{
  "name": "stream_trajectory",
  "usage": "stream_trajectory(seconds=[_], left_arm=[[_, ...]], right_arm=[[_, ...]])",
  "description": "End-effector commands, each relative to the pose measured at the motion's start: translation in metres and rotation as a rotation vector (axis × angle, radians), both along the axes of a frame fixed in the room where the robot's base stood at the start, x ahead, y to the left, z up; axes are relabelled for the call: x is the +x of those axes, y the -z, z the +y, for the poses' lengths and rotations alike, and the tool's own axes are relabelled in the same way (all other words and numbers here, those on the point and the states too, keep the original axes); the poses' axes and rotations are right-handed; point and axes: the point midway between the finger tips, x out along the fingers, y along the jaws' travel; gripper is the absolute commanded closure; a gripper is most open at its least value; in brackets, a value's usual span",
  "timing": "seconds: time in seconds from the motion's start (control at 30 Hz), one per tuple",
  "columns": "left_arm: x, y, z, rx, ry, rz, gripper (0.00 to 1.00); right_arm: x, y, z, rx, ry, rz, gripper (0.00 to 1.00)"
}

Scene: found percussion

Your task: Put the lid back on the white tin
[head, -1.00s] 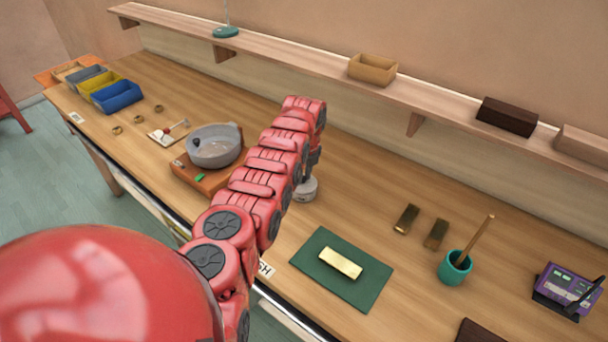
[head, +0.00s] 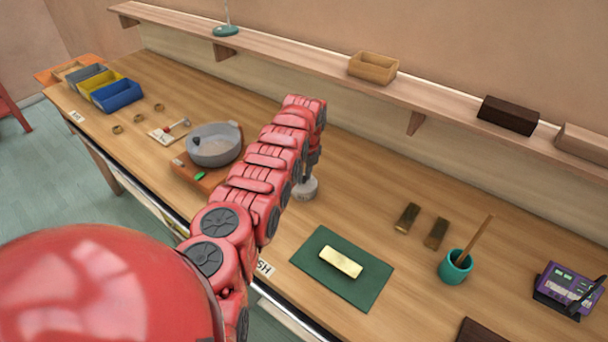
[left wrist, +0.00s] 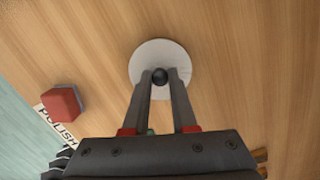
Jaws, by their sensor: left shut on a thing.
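The white tin (head: 305,191) stands upright on the bench, partly hidden by my left arm in the head view. In the left wrist view a round white lid (left wrist: 146,88) with a small black knob (left wrist: 159,76) is seen from above. My left gripper (left wrist: 160,80) points down at it, its two dark fingers shut on the knob. The gripper (head: 312,166) shows small and dark above the tin in the head view. The lid covers any view of the tin's body from above, and I cannot tell whether it sits fully down. My right gripper is not in view.
A red block (left wrist: 62,104) lies left of the lid. A green mat (head: 364,287) with a gold bar (head: 341,262), two darker bars, a teal cup (head: 455,267) and a purple device (head: 568,287) are to the right. A grey bowl (head: 215,158) stands left. A shelf (head: 300,68) runs behind.

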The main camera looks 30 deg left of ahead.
Motion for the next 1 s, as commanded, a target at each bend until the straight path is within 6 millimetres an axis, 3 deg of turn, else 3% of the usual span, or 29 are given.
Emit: stream_trajectory(seconds=[0.27,0.3,0.5,0.7,0.87,1.0], left_arm=[[0.0004,-0.0002,-0.0001,0.001,0.000,-0.001,1.00],[0.0004,-0.0004,0.0000,0.001,0.000,-0.001,0.73],[0.0006,-0.0004,-0.0001,0.000,0.000,-0.002,0.40],[0.0006,-0.0004,-0.0002,0.001,0.000,-0.001,0.40],[0.0007,-0.0005,-0.0001,0.000,0.000,-0.002,0.11],[0.0006,-0.0005,-0.0001,0.000,0.000,-0.002,0.10]], right_arm=[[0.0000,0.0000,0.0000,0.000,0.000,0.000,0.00],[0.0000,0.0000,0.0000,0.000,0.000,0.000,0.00],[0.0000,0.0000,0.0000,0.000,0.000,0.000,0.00],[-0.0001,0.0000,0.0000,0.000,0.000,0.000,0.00],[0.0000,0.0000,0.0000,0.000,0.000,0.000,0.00],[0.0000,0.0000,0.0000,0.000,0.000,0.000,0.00]])
